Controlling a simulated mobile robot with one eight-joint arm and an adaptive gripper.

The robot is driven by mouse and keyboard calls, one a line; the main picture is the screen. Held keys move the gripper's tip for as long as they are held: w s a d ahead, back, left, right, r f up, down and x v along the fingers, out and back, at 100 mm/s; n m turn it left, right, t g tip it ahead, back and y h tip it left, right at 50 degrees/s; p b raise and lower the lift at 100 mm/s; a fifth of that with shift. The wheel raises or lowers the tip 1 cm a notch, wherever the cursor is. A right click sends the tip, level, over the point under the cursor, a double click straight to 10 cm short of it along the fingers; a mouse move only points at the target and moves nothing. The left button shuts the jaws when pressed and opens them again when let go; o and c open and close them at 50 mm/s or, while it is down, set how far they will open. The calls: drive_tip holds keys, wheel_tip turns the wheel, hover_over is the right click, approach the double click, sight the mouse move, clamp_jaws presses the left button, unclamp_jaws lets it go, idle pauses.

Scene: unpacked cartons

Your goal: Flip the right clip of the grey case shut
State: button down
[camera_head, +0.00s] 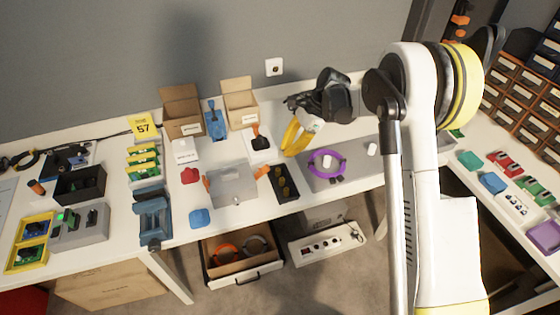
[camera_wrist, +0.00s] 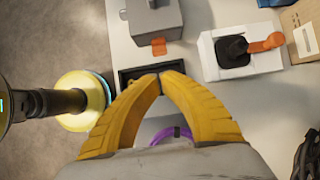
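The grey case (camera_head: 233,188) lies on the bench, with an orange clip on each side. The right clip (camera_head: 262,172) sticks outward from the case's right side. In the wrist view the grey case (camera_wrist: 157,22) is at the top, and this orange clip (camera_wrist: 159,47) juts from its edge towards my fingers. My gripper (camera_head: 289,152) is above the bench, to the right of and behind the case. Its yellow fingers (camera_wrist: 161,76) meet at the tips with nothing visible between them. They are apart from the clip. The left clip (camera_head: 206,184) also sticks outward.
A black tray (camera_head: 285,196) stands right of the case; it shows behind my fingertips in the wrist view (camera_wrist: 124,79). A white box with a black-and-orange lever (camera_head: 260,142) stands behind. A purple ring (camera_head: 341,164) lies on a grey mat (camera_head: 367,177) to the right.

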sight(266, 168)
drive_tip(key=b+x, duration=0.3)
drive_tip(key=x, duration=0.6)
drive_tip(key=shift+f, duration=0.1)
drive_tip(key=shift+r+h, duration=0.25)
drive_tip(key=shift+h, duration=0.15)
drive_tip(key=shift+a+r+p, duration=0.1)
drive_tip(key=shift+r+p, duration=0.05)
drive_tip(key=shift+p, duration=0.2)
drive_tip(key=shift+s+a+r+t+h+p, duration=0.1)
drive_tip(key=shift+a+r+t+h+p, duration=0.3)
drive_tip(key=shift+h, duration=0.35)
drive_tip(key=shift+s+a+r+t+h+p, duration=0.1)
drive_tip(key=shift+a+r+t+h+p, duration=0.1)
drive_tip(key=shift+r+h+p, duration=0.4)
drive_tip(key=h, duration=0.1)
drive_tip(key=a+h, duration=0.1)
drive_tip(key=h, duration=0.1)
drive_tip(key=r+t+h, duration=0.1)
drive_tip(key=shift+s+a+h, duration=0.2)
drive_tip(key=shift+a+h, duration=0.1)
drive_tip(key=shift+h, duration=0.05)
drive_tip(key=shift+d, duration=0.1)
drive_tip(key=shift+r+p, duration=0.6)
drive_tip(key=shift+r, duration=0.2)
